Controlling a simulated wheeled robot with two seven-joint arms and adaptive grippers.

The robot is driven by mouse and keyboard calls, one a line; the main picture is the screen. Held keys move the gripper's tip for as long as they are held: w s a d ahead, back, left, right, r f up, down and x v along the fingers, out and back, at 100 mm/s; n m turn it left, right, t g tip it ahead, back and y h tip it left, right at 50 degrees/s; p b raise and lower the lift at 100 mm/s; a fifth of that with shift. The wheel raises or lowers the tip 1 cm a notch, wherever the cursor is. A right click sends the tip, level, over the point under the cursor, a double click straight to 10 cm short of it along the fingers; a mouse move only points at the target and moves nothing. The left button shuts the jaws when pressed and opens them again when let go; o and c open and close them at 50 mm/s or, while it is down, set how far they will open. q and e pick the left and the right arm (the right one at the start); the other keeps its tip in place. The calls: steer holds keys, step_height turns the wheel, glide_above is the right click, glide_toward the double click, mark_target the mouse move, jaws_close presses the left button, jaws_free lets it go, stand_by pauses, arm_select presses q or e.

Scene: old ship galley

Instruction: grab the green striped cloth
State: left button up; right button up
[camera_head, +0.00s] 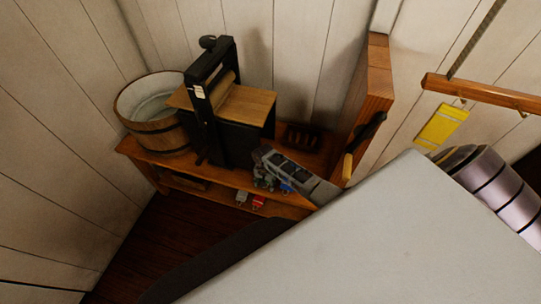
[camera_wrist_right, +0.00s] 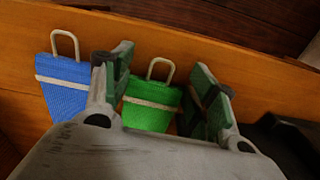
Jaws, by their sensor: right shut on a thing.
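The green striped cloth (camera_wrist_right: 150,108) shows in the right wrist view, bright green with one pale stripe and a pale wire loop at its top. It lies between the two fingers of my right gripper (camera_wrist_right: 163,82), which is shut on it; the gripper's body hides its lower part. A blue cloth (camera_wrist_right: 66,88) with a pale stripe hangs just left of it. In the head view my right gripper (camera_head: 264,181) is at the bench's front edge, and I cannot make out the green cloth there. My left gripper is not in view.
The wooden bench (camera_head: 290,199) carries a bucket (camera_head: 160,131) and a black press (camera_head: 218,110). A white cloth (camera_head: 241,198) and a red cloth (camera_head: 258,202) hang at its front. A wooden panel (camera_head: 368,85) stands right of my gripper. A yellow cloth (camera_head: 440,126) hangs from a rail.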

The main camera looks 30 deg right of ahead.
steer(key=shift+r, duration=0.1)
steer(key=shift+s+a+r, duration=0.15)
steer(key=shift+r, duration=0.25)
steer(key=r, duration=0.6)
steer(key=shift+s+a+p, duration=0.3)
steer(key=shift+s+a, duration=0.05)
steer(key=shift+a, duration=0.05)
steer(key=s+a, duration=1.2)
steer(key=a, duration=0.2)
steer(key=shift+b, duration=0.4)
